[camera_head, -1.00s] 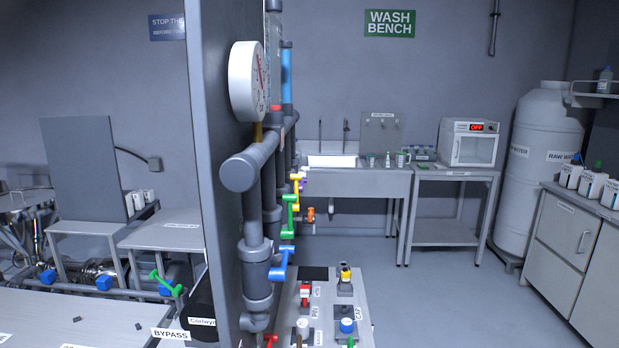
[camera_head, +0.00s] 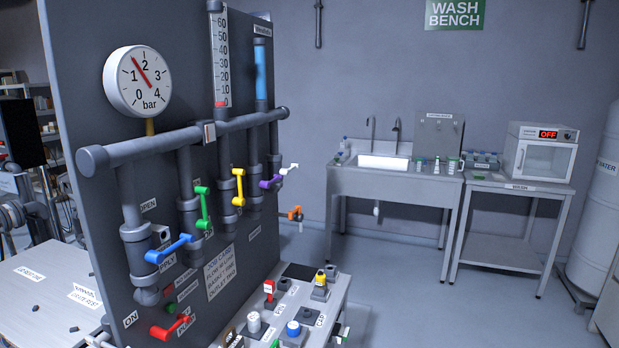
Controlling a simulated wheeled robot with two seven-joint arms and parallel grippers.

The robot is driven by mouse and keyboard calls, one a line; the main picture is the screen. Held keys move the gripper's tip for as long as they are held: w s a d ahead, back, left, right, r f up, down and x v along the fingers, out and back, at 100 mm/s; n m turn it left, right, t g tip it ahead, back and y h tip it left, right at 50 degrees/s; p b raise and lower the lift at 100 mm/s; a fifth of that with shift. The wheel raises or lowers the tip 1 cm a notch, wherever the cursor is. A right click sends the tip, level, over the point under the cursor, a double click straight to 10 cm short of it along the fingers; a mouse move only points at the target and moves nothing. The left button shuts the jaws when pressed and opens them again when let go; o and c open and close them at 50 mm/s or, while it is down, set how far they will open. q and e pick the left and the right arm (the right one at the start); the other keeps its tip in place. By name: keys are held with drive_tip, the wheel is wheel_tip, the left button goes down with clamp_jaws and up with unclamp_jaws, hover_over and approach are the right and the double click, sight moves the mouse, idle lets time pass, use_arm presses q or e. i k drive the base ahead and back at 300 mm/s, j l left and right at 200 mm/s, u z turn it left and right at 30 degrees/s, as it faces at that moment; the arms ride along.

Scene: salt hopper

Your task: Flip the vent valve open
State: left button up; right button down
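A grey upright panel carries pipes with coloured lever handles. The levers are blue (camera_head: 168,249), green (camera_head: 203,208), yellow (camera_head: 239,187), purple (camera_head: 271,182) and white (camera_head: 289,169). An orange tap (camera_head: 295,214) sticks out beyond the panel's far edge. A red handle (camera_head: 170,328) sits low on the panel. The small labels near the levers are mostly too small to read, so I cannot tell which lever is the vent valve. A round gauge (camera_head: 137,80) marked in bar reads between 1 and 2. Neither of my grippers is in view.
A low bench (camera_head: 329,303) with small coloured fittings stands against the panel's foot. A sink bench (camera_head: 395,186) and a table (camera_head: 500,195) with a white oven (camera_head: 541,151) stand at the back wall. The floor (camera_head: 430,310) at right is clear.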

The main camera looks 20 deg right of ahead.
sight(282, 172)
drive_tip(key=i+l+u, duration=0.3)
drive_tip(key=l, duration=0.85)
drive_tip(key=l+u, duration=0.3)
drive_tip(key=l, duration=0.85)
drive_tip(key=i+l+u, duration=0.2)
drive_tip(key=i+l, duration=0.35)
drive_tip(key=i+l+u, duration=0.25)
drive_tip(key=i+l, duration=0.3)
drive_tip(key=l, duration=0.1)
